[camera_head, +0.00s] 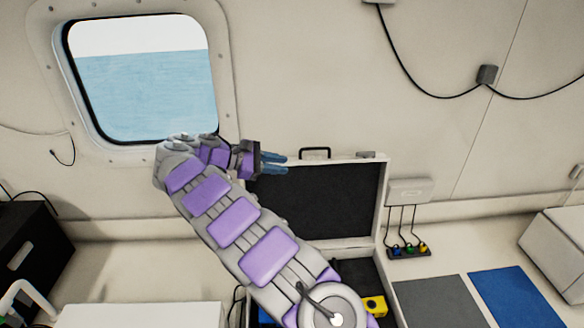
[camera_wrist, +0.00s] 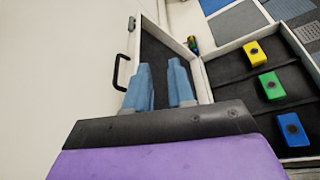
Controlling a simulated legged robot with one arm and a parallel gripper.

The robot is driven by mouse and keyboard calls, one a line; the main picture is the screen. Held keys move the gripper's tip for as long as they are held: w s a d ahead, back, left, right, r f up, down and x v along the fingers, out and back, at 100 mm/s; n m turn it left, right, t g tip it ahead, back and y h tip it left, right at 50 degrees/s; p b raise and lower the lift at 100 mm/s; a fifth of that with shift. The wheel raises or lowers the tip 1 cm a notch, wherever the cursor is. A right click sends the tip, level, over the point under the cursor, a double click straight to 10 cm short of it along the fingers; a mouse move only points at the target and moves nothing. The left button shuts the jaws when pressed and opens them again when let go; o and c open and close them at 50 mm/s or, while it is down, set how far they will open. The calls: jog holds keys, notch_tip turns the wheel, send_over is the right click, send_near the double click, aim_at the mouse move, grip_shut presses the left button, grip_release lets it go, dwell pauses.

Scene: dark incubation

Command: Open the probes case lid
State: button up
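The probes case lid (camera_head: 335,205) stands raised at the back of the case, its dark inner face toward the head camera. The lid also shows in the wrist view (camera_wrist: 160,48), with its black handle (camera_wrist: 120,72) at the left. The case base (camera_wrist: 228,48) holds a yellow probe (camera_wrist: 255,53), a green probe (camera_wrist: 271,86) and a blue probe (camera_wrist: 293,129). My gripper (camera_head: 286,162) is at the lid's upper left in the head view. Its blue fingers (camera_wrist: 160,68) are apart with nothing seen between them. My arm hides part of the case.
A grey mat (camera_head: 440,302) and a blue mat (camera_head: 515,298) lie right of the case. A wall box (camera_head: 410,191) with cables to coloured plugs (camera_head: 410,251) is beside the lid. A black box (camera_head: 30,255) stands at left, and a window (camera_head: 140,85) is above.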

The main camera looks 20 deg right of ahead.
jog(key=shift+p+v, duration=0.55)
jog(key=shift+v, duration=1)
jog(key=shift+r, duration=0.1)
